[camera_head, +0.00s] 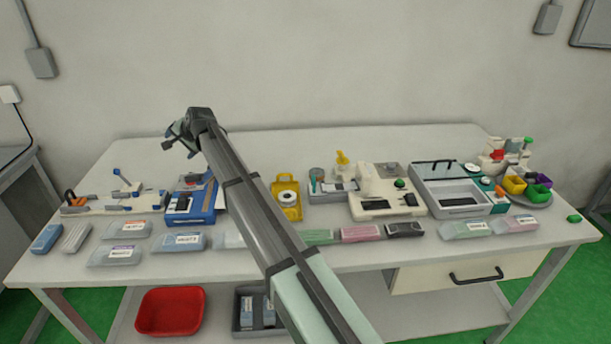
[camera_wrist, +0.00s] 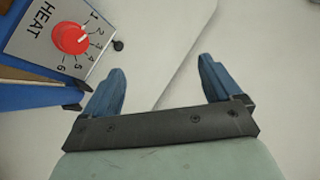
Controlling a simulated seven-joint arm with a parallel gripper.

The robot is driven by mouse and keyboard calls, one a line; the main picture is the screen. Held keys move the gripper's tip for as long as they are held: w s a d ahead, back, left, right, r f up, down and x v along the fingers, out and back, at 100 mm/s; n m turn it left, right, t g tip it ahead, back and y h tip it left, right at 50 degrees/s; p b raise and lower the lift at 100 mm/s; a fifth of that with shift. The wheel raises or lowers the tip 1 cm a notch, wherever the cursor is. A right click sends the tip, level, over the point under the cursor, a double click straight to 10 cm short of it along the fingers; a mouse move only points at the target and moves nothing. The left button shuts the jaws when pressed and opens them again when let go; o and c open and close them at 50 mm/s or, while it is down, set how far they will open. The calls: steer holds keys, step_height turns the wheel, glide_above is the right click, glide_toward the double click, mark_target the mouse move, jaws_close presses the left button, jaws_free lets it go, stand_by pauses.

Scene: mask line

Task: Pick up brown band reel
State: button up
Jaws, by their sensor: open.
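I cannot make out a reel that is clearly brown in either view. A white roll (camera_head: 288,198) sits on a yellow stand (camera_head: 290,181) at the middle of the table; its band colour is too small to tell. My gripper (camera_wrist: 160,88) is open and empty, with its two blue fingers apart over a bare pale surface. In the head view my gripper (camera_head: 182,136) is raised above the back left of the table, left of the yellow stand. My arm crosses the table's middle and hides part of it.
A blue device (camera_head: 190,200) stands below my gripper; its red HEAT knob (camera_wrist: 70,38) shows at upper left in the wrist view. Several labelled packs lie along the table's front. A white machine (camera_head: 385,192) and coloured bins (camera_head: 515,185) stand to the right.

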steer(key=w+d+f+m+g+h, duration=0.15)
steer(key=d+m, duration=0.25)
steer(key=d, duration=0.8)
steer(key=w+d+m+g+h, duration=0.1)
steer(key=w+d+m, duration=0.2)
steer(key=d, duration=0.9)
steer(key=m+g, duration=0.3)
steer(key=m, duration=0.6)
glide_toward(319, 169)
steer(key=a+f, duration=0.2)
steer(key=f, duration=0.1)
steer(key=shift+s+a, duration=0.35)
steer(key=shift+d+x, duration=0.1)
steer(key=shift+x, duration=1.2)
steer(key=shift+d+x, duration=0.15)
steer(key=shift+x, duration=1.15)
steer(key=shift+s+f, duration=0.15)
steer(key=shift+s, duration=0.05)
steer(key=shift+c, duration=0.2)
steer(key=c, duration=1.1)
